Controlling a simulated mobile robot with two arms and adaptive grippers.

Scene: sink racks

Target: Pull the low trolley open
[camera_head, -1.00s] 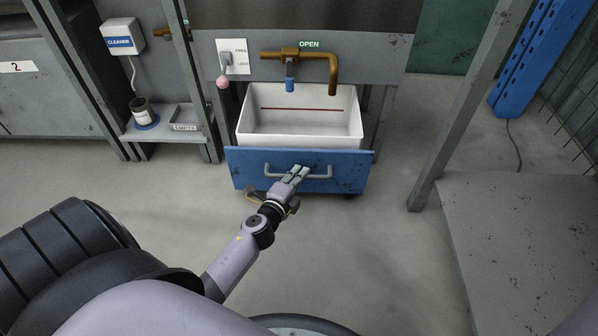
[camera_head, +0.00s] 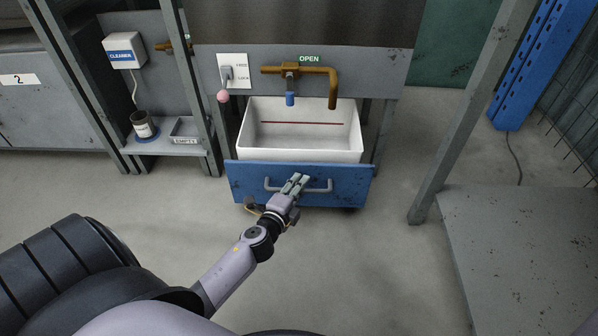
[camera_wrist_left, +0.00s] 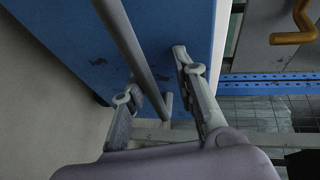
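The low trolley is a white basin (camera_head: 262,151) behind a blue front panel (camera_head: 345,174) with a grey bar handle (camera_head: 328,186). It stands under the sink counter, partly out in front of the posts. My left gripper (camera_head: 298,181) is at the middle of the handle in the head view. In the left wrist view, the handle bar (camera_wrist_left: 134,45) runs between the two spread fingers of that gripper (camera_wrist_left: 160,88). A gap shows between the bar and the right-hand finger, so the gripper looks open around it. My right gripper is in neither view.
A brass tap (camera_head: 333,88) sits above the basin. A low shelf (camera_head: 150,148) is at left. A grey platform (camera_head: 520,240) and post stand at right. The floor before the trolley is clear.

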